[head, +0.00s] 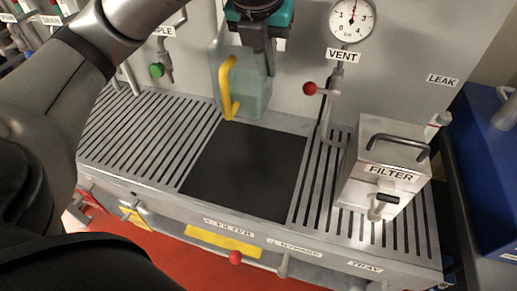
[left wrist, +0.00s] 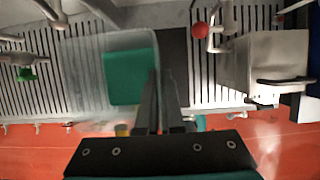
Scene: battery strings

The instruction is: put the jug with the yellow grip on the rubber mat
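The jug (head: 256,98) is a see-through, pale green container with a yellow grip (head: 228,88), roughly upright near the back edge of the black rubber mat (head: 245,170). My left gripper (head: 268,66) reaches down at the jug's top from above, its fingers close together at the jug's wall. In the left wrist view, the fingers (left wrist: 160,128) overlap the right side of the see-through jug (left wrist: 85,75), and a strip of mat (left wrist: 175,62) shows beside it. I cannot tell whether the jug's base touches anything. My right gripper is not in view.
The mat lies bare on a slotted metal counter (head: 140,125). A metal FILTER box (head: 385,170) stands right of it. A VENT valve with a red knob (head: 309,88) and a gauge (head: 352,20) are behind. A green-knobbed tap (head: 157,70) is left.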

